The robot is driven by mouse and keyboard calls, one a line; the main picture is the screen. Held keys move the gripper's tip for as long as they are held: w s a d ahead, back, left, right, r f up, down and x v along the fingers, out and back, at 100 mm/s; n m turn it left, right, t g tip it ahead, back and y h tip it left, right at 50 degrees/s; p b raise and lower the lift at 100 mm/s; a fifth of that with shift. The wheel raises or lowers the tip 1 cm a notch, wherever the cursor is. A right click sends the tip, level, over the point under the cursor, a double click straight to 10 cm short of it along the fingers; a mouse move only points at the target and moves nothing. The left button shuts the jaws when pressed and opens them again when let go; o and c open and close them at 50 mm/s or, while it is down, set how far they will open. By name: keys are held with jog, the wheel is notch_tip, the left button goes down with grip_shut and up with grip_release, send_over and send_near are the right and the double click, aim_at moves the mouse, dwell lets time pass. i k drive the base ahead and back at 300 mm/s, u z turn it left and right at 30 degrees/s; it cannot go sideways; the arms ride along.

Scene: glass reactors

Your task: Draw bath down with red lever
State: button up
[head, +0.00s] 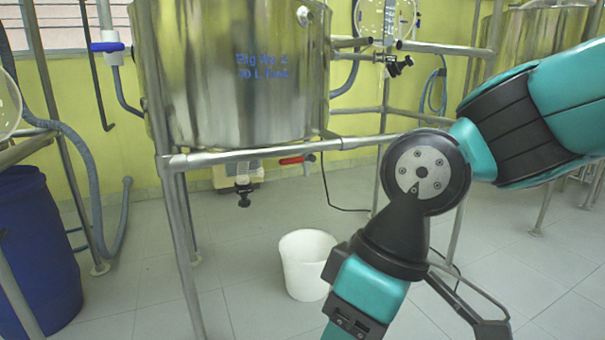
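The bath is a large shiny vessel with blue lettering, held in a pipe frame. A black-handled outlet valve (243,190) hangs under it. A white bucket (306,264) stands on the floor below and to the right of the lever. My arm comes in from the right and bends down to the bottom edge in front of the bucket's right side. My gripper is out of view.
A blue drum (38,250) stands at the left, with a grey hose beside it. A blue lever (107,47) is on a pipe at the upper left. Frame legs (180,250) stand around the bath. Tiled floor (250,285) is clear left of the bucket.

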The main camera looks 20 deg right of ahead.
aim_at(311, 158)
jog(key=k, duration=0.6)
jog(key=u, duration=0.6)
jog(key=i, duration=1.3)
jog(key=z, duration=0.85)
jog(key=i, duration=0.2)
jog(key=z, duration=0.3)
